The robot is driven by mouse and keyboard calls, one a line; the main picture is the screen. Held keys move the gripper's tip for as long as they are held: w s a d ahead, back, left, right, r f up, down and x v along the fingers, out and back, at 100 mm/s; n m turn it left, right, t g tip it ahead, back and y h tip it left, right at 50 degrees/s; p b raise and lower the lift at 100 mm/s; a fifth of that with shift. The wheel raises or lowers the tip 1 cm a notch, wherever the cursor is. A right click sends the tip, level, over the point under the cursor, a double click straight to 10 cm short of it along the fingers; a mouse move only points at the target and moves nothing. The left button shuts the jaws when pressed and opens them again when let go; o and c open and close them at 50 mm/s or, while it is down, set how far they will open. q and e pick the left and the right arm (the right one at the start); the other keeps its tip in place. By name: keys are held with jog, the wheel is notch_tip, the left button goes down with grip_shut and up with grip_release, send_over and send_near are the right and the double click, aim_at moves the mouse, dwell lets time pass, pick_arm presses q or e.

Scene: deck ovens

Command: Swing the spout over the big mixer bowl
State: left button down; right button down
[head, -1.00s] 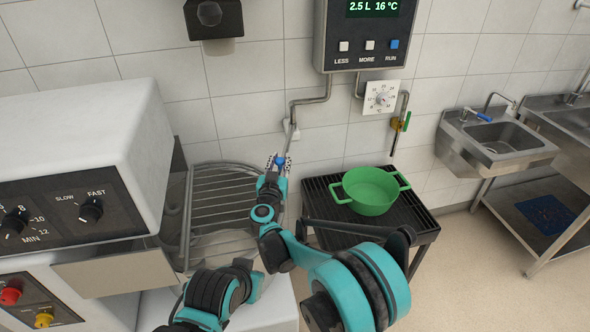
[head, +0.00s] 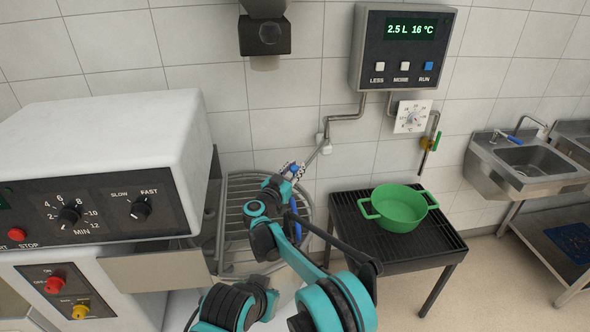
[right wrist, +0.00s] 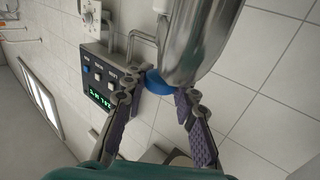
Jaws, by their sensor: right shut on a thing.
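The metal spout (head: 312,156) comes off the wall pipe and slants down to the left. My right gripper (head: 292,170) is shut on its free end. In the right wrist view the shiny spout (right wrist: 202,35) ends in a blue tip (right wrist: 158,82) between the two fingers. The big mixer bowl lies under a wire guard (head: 238,212) beside the white mixer; guard and arm hide most of the bowl. The spout's end shows over the guard's back right edge. My left gripper is not in view.
The white mixer head (head: 110,135) stands close on the left. A green pot (head: 400,210) sits on a black slatted stand (head: 365,240) to the right. The water meter box (head: 405,50) hangs above, with a dial (head: 412,117) below it. A dark wall fixture (head: 264,35) is above the guard.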

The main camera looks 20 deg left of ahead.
jog(key=c, duration=1.2)
grip_release()
jog(key=shift+o, duration=0.2)
notch_tip(320, 180, up, 10)
